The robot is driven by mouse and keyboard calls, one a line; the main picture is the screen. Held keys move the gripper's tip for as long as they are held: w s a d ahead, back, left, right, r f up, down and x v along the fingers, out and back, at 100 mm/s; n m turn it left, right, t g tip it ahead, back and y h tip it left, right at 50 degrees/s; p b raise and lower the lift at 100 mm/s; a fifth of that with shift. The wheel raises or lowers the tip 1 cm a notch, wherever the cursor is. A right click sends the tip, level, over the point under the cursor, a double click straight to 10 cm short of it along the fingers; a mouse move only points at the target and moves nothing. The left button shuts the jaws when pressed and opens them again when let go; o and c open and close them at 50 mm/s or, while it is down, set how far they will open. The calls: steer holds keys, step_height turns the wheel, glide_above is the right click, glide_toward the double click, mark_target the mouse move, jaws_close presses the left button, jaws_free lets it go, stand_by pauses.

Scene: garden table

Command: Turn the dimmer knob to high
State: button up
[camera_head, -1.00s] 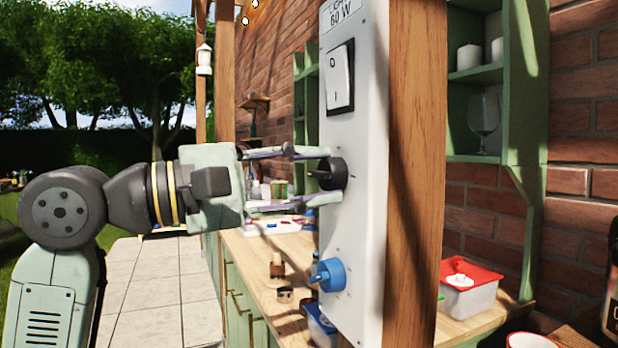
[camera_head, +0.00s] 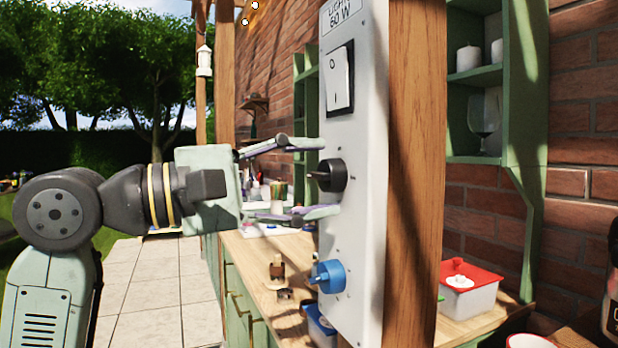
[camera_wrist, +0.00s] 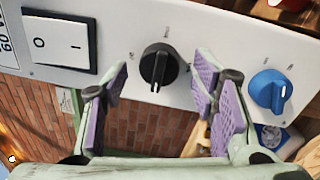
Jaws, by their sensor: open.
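The white control panel (camera_head: 353,240) is fixed to a wooden post and carries a switch and two knobs. The black knob (camera_head: 331,175) is in the middle; in the wrist view the black knob (camera_wrist: 158,66) has its grip bar near upright in the picture, with a pale mark at its lower end. The small labels around it are unreadable. My gripper (camera_head: 327,178) is open, one finger above and one below the black knob, apart from it. In the wrist view my gripper (camera_wrist: 163,78) has purple pads spread on either side of the knob.
A blue knob (camera_head: 328,276) sits lower on the panel, near the lower finger. A rocker switch (camera_head: 339,78) is above. Behind are a wooden counter (camera_head: 250,262), a red-lidded box (camera_head: 470,285) and green shelves (camera_head: 478,80).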

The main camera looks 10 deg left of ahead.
steer(key=v, duration=1.1)
steer(key=shift+a, duration=0.3)
steer(key=shift+s, duration=0.15)
